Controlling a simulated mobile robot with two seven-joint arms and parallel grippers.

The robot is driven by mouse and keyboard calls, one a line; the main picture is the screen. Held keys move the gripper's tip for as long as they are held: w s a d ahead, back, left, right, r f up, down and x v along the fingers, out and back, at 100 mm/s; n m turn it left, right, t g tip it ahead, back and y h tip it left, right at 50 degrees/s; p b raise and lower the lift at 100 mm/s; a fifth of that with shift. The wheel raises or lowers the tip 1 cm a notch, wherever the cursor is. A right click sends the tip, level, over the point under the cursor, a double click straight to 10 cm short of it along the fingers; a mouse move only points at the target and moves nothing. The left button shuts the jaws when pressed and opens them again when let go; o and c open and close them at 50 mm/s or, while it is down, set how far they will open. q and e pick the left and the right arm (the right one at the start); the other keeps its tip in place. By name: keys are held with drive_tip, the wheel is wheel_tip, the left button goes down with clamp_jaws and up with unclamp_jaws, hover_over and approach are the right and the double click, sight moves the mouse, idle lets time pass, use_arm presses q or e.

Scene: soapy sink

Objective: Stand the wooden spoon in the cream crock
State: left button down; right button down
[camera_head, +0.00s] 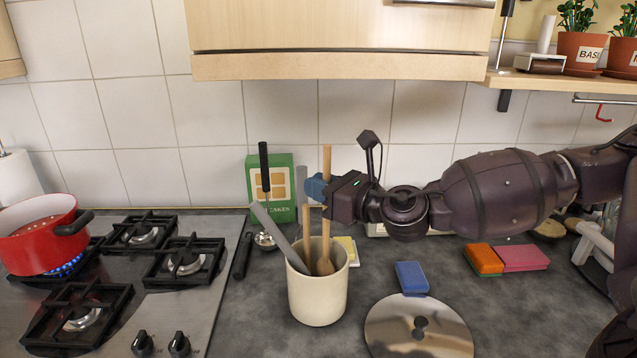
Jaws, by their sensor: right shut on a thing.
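The cream crock (318,303) stands upright on the dark counter, right of the hob. My right gripper (318,189) comes in from the right above the crock and is shut on the upright wooden spoon (326,160). The spoon's handle rises above the fingers, and its lower end is inside the crock's mouth. Whether it touches the bottom is hidden by the crock wall. A grey utensil (277,236) leans left in the crock, and another wooden handle (306,232) stands beside the spoon. My left gripper is not in view.
A green box (283,175) and a black-handled ladle (264,190) are behind the crock. A red pot (38,235) sits on a lit burner at left. A round metal lid (400,340), a blue sponge (411,277) and orange and pink sponges (522,258) lie at right.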

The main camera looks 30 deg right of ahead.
drive_tip(key=shift+f, duration=0.25)
idle(0.4)
drive_tip(key=shift+f, duration=0.35)
drive_tip(key=shift+f+b, duration=0.25)
drive_tip(key=shift+b, duration=0.1)
drive_tip(key=c, duration=1.1)
unclamp_jaws()
drive_tip(key=shift+c, duration=0.2)
drive_tip(key=shift+o, duration=0.3)
drive_tip(key=shift+o, duration=0.5)
drive_tip(key=o, duration=1)
